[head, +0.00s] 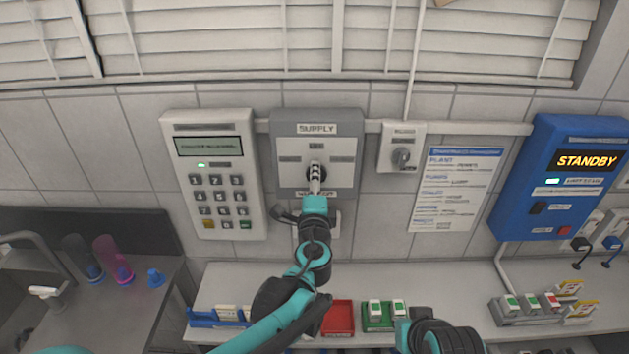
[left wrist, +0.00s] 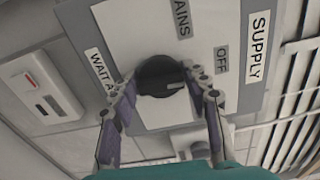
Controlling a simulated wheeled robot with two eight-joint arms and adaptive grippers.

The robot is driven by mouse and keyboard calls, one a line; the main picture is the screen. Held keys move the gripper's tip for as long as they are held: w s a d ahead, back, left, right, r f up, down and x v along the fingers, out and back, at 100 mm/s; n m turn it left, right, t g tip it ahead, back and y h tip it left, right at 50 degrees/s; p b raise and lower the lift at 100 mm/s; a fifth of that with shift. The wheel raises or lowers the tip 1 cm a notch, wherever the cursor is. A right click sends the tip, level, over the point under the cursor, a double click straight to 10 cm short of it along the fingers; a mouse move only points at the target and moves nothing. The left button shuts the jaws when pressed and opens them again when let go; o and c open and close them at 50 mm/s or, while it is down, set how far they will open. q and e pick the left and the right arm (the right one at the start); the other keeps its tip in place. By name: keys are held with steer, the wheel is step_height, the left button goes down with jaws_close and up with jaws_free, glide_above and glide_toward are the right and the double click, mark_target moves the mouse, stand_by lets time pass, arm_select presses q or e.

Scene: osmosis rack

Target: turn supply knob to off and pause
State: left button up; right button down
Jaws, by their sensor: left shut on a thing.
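The grey supply panel (head: 348,125) is on the tiled wall, and its round black knob (left wrist: 158,72) shows in the left wrist view. My left gripper (head: 315,178) is at the knob and hides most of it in the head view. In the left wrist view my left gripper (left wrist: 165,98) has one finger on each side of the knob and is shut on it. The knob's pale pointer mark points roughly toward the OFF label (left wrist: 222,60). A WAIT label and a MAINS label are partly seen. Part of my right arm shows at the bottom, its gripper out of view.
A keypad unit (head: 215,172) is left of the panel. A small rotary switch (head: 401,157) and a blue box reading STANDBY (head: 538,185) are to the right. Below, a shelf (head: 240,280) holds a red tray (head: 338,318) and a green tray (head: 378,322).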

arm_select(q)
steer(key=shift+n, duration=0.3)
steer(key=o, duration=1.2)
steer(key=shift+c, duration=0.2)
steer(key=s, duration=1.2)
